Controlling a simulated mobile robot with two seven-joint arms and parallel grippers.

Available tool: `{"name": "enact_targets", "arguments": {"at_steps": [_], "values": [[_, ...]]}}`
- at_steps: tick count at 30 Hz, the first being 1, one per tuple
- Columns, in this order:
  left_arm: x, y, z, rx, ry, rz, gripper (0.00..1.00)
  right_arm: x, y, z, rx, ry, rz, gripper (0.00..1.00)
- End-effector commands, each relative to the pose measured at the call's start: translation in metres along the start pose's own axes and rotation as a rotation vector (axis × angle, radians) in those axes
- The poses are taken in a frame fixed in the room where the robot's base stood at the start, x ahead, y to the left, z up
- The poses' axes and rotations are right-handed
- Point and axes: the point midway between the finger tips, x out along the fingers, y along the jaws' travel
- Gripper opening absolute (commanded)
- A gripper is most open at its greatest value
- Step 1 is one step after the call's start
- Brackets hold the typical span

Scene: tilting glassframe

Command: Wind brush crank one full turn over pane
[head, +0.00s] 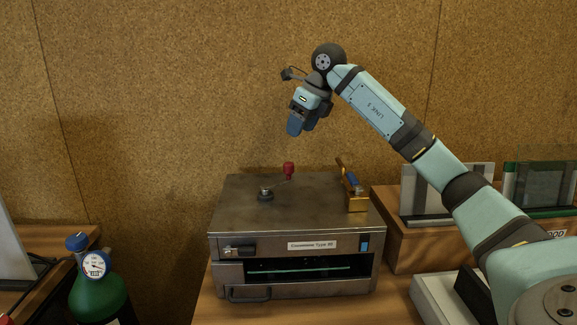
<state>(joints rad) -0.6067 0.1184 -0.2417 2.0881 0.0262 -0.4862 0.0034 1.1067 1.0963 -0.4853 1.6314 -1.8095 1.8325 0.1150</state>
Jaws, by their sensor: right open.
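The brush crank (265,193) is on top of a grey metal machine (240,212). Its arm points right and slightly back, and ends in an upright red knob (288,170). The pane (310,269) shows as a thin greenish edge inside the machine's open front slot. My right gripper (293,128) hangs in the air above the red knob, pointing down and apart from it. The gap between its fingers is hard to see from this side. My left gripper is not in view.
A brass block with a brush-like tool (356,193) stands on the machine's right top edge. A green gas cylinder (100,297) with a gauge is at the lower left. Framed glass panes (447,190) stand at the right. The air above the machine's left side is free.

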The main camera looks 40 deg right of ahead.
Motion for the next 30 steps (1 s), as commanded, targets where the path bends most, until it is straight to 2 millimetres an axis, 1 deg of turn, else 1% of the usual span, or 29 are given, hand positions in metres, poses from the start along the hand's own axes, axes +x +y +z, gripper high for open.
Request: {"name": "enact_targets", "arguments": {"at_steps": [2,5,8,15,21,25,30], "values": [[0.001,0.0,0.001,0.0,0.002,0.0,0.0,-0.006,-0.007,-0.003,0.013,0.007,-0.029,0.56],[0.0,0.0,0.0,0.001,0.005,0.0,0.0,-0.002,-0.01,-0.005,0.017,0.012,-0.038,0.56],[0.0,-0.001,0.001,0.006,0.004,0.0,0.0,0.012,-0.01,-0.005,0.017,0.014,-0.037,0.56],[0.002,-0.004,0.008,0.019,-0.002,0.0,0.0,0.064,-0.011,-0.006,0.018,0.014,-0.034,0.56],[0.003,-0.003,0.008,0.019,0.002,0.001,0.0,0.101,-0.012,-0.006,0.015,0.011,-0.033,0.56],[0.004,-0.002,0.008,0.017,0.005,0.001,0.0,0.117,-0.013,-0.005,0.017,0.01,-0.035,0.56],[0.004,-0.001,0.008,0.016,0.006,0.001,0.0,0.127,-0.013,-0.005,0.016,0.01,-0.034,0.56]]}}
